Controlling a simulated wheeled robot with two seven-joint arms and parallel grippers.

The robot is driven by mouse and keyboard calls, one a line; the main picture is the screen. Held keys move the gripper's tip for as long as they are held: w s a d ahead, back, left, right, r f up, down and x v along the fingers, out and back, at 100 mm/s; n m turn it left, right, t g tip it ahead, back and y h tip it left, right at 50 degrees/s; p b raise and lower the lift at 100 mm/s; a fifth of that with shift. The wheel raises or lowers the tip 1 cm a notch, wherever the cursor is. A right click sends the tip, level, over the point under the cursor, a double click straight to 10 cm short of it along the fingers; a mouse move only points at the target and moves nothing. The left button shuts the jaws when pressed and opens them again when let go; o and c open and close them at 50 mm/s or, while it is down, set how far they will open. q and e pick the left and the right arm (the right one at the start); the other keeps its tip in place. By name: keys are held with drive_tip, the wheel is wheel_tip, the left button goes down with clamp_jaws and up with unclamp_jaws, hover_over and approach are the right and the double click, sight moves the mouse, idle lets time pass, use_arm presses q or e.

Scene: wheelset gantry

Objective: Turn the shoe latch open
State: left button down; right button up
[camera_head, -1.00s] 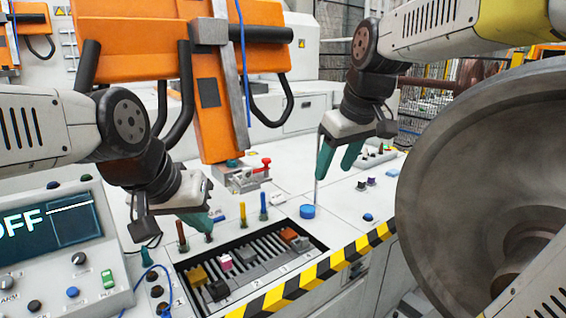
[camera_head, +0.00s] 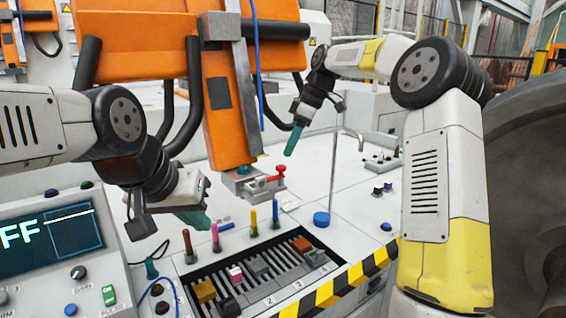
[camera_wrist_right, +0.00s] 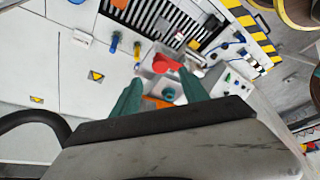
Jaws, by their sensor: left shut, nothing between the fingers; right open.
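The shoe latch appears as a red handle (camera_head: 270,175) on a small grey metal block (camera_head: 248,187) at the foot of the orange shoe arm (camera_head: 228,120). In the right wrist view the red handle (camera_wrist_right: 168,64) shows just beyond the fingertips. My right gripper (camera_head: 292,141) is open and empty, above and slightly right of the handle, apart from it in the head view. Its teal fingers (camera_wrist_right: 162,88) spread to either side in the wrist view. My left gripper (camera_head: 202,220) is shut and empty, above the console near the coloured pegs.
A slotted tray (camera_head: 270,274) with several blocks lies at the front, edged by a striped strip (camera_head: 340,288). Coloured pegs (camera_head: 253,222) stand behind it. A thin bent metal post (camera_head: 333,170) rises right of the latch. A large grey wheel (camera_head: 525,190) stands far right.

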sight(282, 166)
drive_tip(key=x, duration=0.6)
drive_tip(key=shift+f, duration=0.15)
drive_tip(key=shift+c, duration=0.2)
clamp_jaws()
